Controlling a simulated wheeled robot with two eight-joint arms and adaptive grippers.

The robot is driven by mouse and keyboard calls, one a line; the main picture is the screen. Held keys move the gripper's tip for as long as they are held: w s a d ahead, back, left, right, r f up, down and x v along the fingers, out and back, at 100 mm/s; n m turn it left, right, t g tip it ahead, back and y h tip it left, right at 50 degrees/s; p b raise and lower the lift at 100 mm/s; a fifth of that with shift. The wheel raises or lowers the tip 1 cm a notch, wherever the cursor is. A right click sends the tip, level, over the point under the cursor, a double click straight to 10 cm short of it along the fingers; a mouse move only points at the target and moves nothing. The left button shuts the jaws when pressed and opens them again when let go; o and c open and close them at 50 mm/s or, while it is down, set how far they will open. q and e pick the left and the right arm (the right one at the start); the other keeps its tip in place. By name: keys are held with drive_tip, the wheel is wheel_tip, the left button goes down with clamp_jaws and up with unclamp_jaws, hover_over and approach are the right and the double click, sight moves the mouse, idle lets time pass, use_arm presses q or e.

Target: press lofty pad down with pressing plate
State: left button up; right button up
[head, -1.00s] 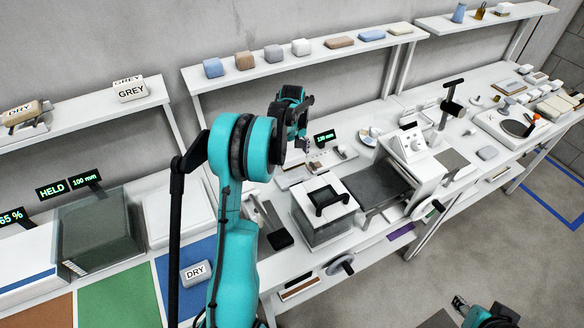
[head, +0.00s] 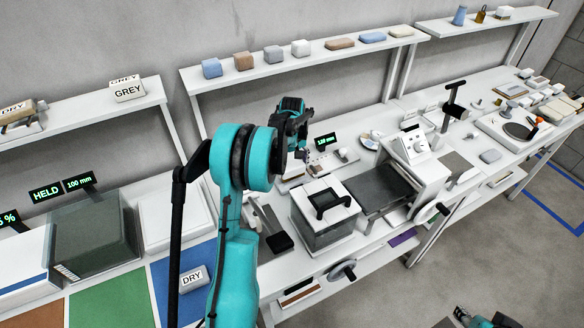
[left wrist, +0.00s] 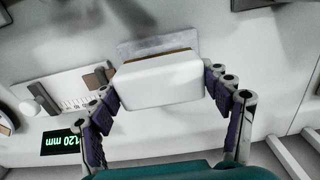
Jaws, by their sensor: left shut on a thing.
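My left gripper (left wrist: 162,92) is shut on a white block (left wrist: 160,84), with a purple-padded finger on each side. A thin tan strip shows along the block's far edge. A flat grey panel (left wrist: 150,46) shows just beyond it; I cannot tell whether they touch. In the head view my left gripper (head: 301,154) hangs over the back of the bench, behind the glass-sided box. I cannot tell which thing is the lofty pad, or whether the held block is the pressing plate. My right gripper (head: 462,315) is low at the bottom edge, its jaws unclear.
A display (head: 325,140) beside the left gripper reads 120 mm. A glass-sided box (head: 325,210) with a black handle stands in front, a white machine (head: 415,160) to its right. A grey glass box (head: 95,240) at left has HELD and 100 mm displays. Pads line the shelf (head: 270,70).

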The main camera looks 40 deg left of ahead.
use_arm(q)
drive_tip(key=shift+f, duration=0.1)
idle(0.3)
drive_tip(key=shift+f+b, duration=1.05)
drive_tip(key=shift+f, duration=0.3)
idle(0.4)
drive_tip(key=shift+r+p, duration=2.05)
drive_tip(key=shift+r, duration=1.45)
